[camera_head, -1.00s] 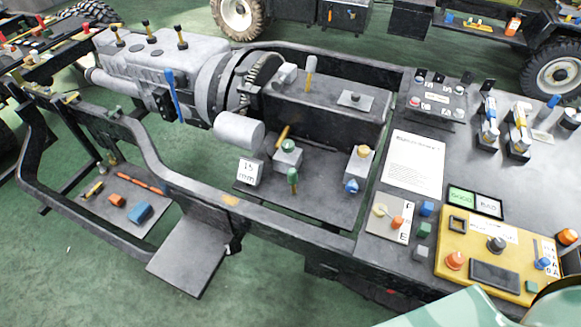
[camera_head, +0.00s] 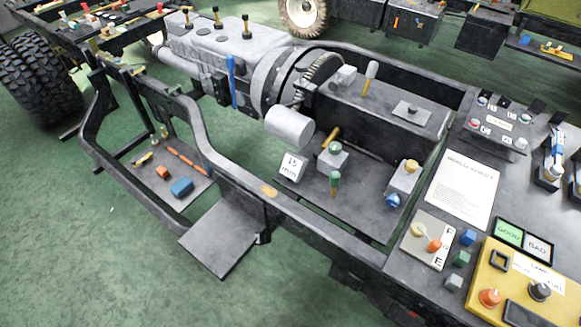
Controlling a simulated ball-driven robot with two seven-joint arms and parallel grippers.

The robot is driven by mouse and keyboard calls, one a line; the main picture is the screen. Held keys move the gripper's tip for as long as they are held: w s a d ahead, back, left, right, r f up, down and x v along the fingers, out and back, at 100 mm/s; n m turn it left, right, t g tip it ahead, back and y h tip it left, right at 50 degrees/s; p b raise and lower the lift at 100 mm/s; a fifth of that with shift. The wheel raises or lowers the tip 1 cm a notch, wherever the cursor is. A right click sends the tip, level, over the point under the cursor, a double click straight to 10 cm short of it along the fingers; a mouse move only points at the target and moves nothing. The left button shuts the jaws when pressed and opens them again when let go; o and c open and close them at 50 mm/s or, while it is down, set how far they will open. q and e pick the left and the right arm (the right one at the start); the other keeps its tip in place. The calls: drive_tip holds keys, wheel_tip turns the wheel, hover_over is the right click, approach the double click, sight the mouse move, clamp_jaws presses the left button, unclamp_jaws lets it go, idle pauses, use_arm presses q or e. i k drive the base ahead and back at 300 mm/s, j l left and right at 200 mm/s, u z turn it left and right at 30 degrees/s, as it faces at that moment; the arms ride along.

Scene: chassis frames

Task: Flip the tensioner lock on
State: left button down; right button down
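No part carries a readable tensioner lock label, so I cannot tell which control it is. A chassis frame (camera_head: 215,150) holds a grey engine (camera_head: 215,48). A blue lever (camera_head: 231,82) stands upright at the engine's side. A lever with a pale knob (camera_head: 370,77) and a yellow handle stands on the dark housing behind the flywheel (camera_head: 322,72). Neither gripper is in view.
A grey bench (camera_head: 410,268) at right carries a printed sheet (camera_head: 463,188), GOOD and BAD signs, a yellow panel (camera_head: 485,268) and a switch box (camera_head: 495,125). A step plate (camera_head: 222,238) juts from the frame. Green floor (camera_head: 90,250) is clear at lower left.

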sight(335, 177)
drive_tip(key=j+z, duration=0.25)
drive_tip(key=j, duration=0.5)
drive_tip(key=j+z, duration=0.2)
drive_tip(key=j, duration=0.5)
drive_tip(key=k+j+z, duration=0.1)
drive_tip(key=j+z, duration=0.15)
drive_tip(key=j, duration=0.45)
